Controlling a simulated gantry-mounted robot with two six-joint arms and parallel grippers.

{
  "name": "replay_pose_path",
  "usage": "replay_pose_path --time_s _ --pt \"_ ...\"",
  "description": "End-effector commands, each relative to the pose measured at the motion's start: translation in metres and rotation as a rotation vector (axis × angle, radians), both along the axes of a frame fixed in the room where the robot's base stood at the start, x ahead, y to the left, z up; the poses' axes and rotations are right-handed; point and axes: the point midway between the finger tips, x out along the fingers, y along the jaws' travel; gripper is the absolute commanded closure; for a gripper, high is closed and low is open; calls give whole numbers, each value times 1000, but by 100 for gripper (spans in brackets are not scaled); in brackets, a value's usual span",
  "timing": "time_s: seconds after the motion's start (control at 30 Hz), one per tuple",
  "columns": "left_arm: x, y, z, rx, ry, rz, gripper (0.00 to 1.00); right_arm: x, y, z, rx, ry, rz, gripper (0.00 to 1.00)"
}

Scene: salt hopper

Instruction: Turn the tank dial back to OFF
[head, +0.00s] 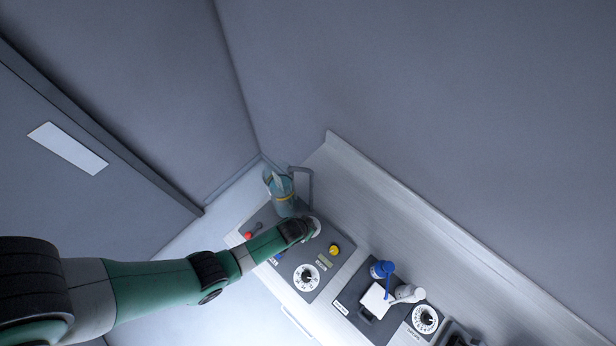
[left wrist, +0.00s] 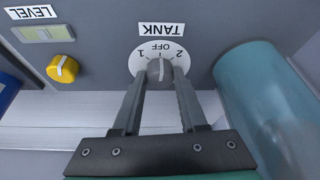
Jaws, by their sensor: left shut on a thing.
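The tank dial (left wrist: 160,68) is a round white plate with a grey knob, under an upside-down TANK label (left wrist: 161,29) in the left wrist view. Its plate shows OFF at the middle, with 1 and 2 on either side. My left gripper (left wrist: 161,77) is shut on the knob, one finger on each side. The knob's exact pointing is hard to make out between the fingers. In the head view my left gripper (head: 309,229) reaches the panel (head: 332,262) and covers much of the dial. My right gripper does not show.
A teal cylinder (left wrist: 265,105) stands close beside the gripper; the head view shows it as a tank (head: 280,190). A yellow knob (left wrist: 62,68) sits near the LEVEL label. A white numbered dial (head: 306,278) and a red-tipped lever (head: 249,235) are nearby. A blue part (head: 382,269) stands farther right.

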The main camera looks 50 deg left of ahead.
Motion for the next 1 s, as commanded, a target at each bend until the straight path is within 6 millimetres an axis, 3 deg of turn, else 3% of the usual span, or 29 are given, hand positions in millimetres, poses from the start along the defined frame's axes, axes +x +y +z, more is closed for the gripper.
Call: replay_pose_path --time_s 0.63,0.67,0.7,0.83,1.0 --pt "0 -1 -1 -2 1 71 100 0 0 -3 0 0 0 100" --pt "0 -1 -1 -2 1 71 57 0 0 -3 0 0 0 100" --pt "0 -1 -1 -2 1 71 49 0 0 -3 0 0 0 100" --pt "0 -1 -1 -2 1 71 28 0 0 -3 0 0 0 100" --pt "0 -1 0 -1 2 70 28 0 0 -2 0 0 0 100"
